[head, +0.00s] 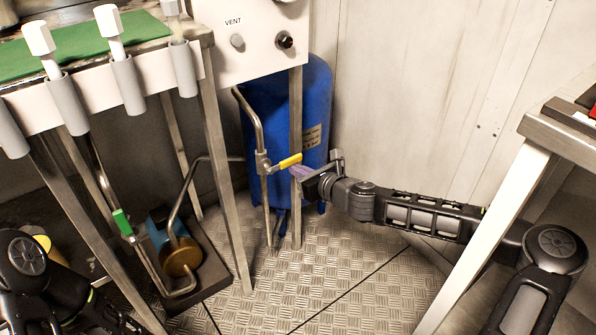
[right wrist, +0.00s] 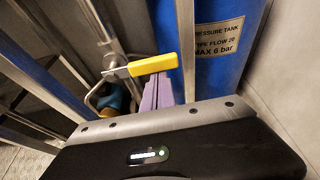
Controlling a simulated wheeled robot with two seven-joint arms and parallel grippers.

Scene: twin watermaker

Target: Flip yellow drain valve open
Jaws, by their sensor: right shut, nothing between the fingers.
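The yellow drain valve handle (head: 290,160) sticks out to the right from its metal valve body (head: 263,163), slightly raised at its free end and crosswise to the upright pipe. It also shows in the right wrist view (right wrist: 153,65). My right gripper (head: 297,171) is shut and empty, with its lilac fingers just below the handle's free end. In the right wrist view the fingertips (right wrist: 157,82) are right under the handle; I cannot tell whether they touch it. My left arm shows at the lower left, but its gripper is not in view.
A blue pressure tank (head: 315,110) stands behind the valve. A metal frame leg (head: 296,205) stands close by the handle. A green-handled valve (head: 122,222) and a pump (head: 180,255) are at the left. A bench leg (head: 490,225) stands before my right arm. Checker-plate floor (head: 350,285) is clear.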

